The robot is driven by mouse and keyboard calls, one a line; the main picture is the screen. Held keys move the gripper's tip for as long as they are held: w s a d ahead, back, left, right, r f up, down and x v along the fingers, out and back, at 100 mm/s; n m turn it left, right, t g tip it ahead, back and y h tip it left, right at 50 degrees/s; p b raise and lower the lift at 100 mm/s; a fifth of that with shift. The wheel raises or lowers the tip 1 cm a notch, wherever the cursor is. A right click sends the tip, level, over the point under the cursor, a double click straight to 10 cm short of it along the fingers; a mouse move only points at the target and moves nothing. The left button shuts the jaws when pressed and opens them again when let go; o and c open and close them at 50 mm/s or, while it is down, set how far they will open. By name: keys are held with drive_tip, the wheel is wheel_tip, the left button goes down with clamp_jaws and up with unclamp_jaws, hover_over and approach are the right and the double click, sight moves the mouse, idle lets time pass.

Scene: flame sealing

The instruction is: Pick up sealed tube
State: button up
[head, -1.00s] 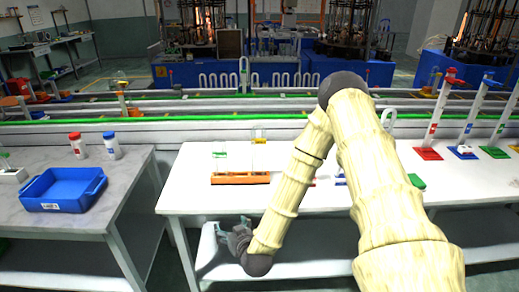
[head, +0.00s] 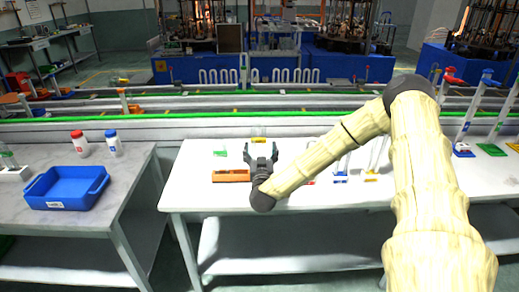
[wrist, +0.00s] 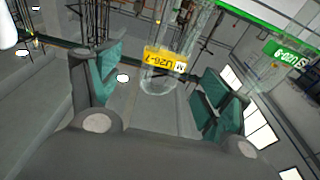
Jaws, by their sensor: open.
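A clear glass tube with a yellow label (wrist: 165,60) shows in the wrist view, ahead of my gripper and between the lines of its two fingers. Its yellow label (head: 259,140) shows in the head view just beyond the fingertips. My gripper (head: 261,151) is open over the white table; its teal finger pads (wrist: 158,80) stand apart on both sides of the tube in the wrist view.
An orange rack (head: 231,175) lies on the white table (head: 190,200), left of my gripper. A blue tray (head: 66,187) and two capped bottles stand on the grey table at left. Coloured stands are at far right. A green-edged conveyor (head: 130,120) runs behind.

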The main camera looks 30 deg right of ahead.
sight(259, 142)
drive_tip(key=shift+a+p+x, duration=0.2)
drive_tip(key=shift+p+x, duration=0.95)
drive_tip(key=shift+x, duration=1.95)
drive_tip(key=shift+w+f, duration=0.15)
drive_tip(key=c, duration=1.2)
